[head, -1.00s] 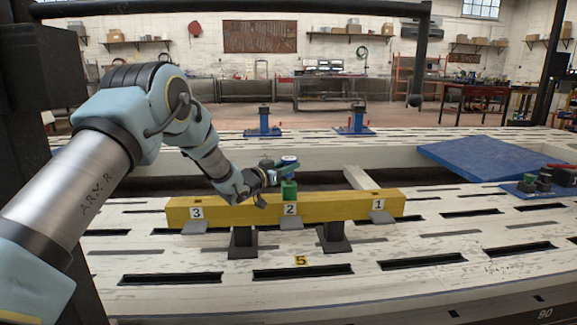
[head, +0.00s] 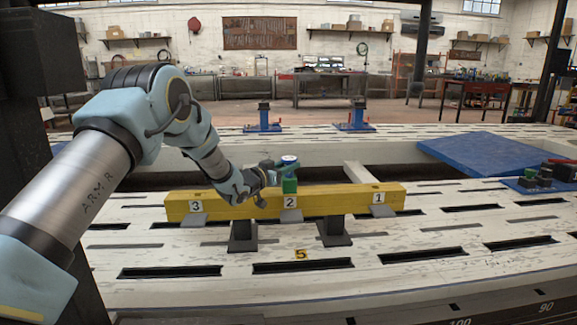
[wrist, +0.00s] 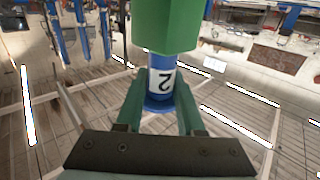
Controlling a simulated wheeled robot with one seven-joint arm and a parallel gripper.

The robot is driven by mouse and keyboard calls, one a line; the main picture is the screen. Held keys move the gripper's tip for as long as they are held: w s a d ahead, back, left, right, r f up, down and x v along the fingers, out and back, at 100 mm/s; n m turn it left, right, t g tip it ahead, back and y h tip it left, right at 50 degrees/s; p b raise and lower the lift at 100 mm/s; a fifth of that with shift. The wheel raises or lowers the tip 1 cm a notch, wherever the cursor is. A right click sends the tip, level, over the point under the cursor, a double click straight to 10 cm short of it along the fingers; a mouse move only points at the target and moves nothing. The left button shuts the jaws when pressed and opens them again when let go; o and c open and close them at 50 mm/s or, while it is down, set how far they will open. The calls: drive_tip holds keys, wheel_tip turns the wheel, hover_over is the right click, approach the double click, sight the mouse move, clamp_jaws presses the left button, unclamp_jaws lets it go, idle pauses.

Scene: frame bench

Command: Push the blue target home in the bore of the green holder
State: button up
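The green holder (head: 289,186) stands on the yellow beam (head: 340,199) behind the plate marked 2. The blue target (head: 288,162) is upright at the top of the holder. In the wrist view, which is upside down, the blue target (wrist: 161,84) carries a white label with a 2 and a blue flange, and its other end meets the green holder (wrist: 166,25). Part of its body shows outside the holder; the bore itself is hidden. My gripper (wrist: 160,92) has a green finger on each side of the target, apparently closed on it. In the head view, my gripper (head: 276,174) reaches in from the left.
Plates marked 3 (head: 196,206) and 1 (head: 379,198) stand at either side on the beam. Dark supports carry the beam above the slotted white bench (head: 400,235). A blue panel (head: 485,152) lies at the right. Blue stands (head: 263,119) stand at the back.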

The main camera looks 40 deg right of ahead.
drive_tip(key=o, duration=0.5)
drive_tip(key=a, duration=0.7)
drive_tip(key=s+a+p, duration=0.1)
drive_tip(key=a, duration=0.2)
drive_tip(key=shift+a, duration=0.4)
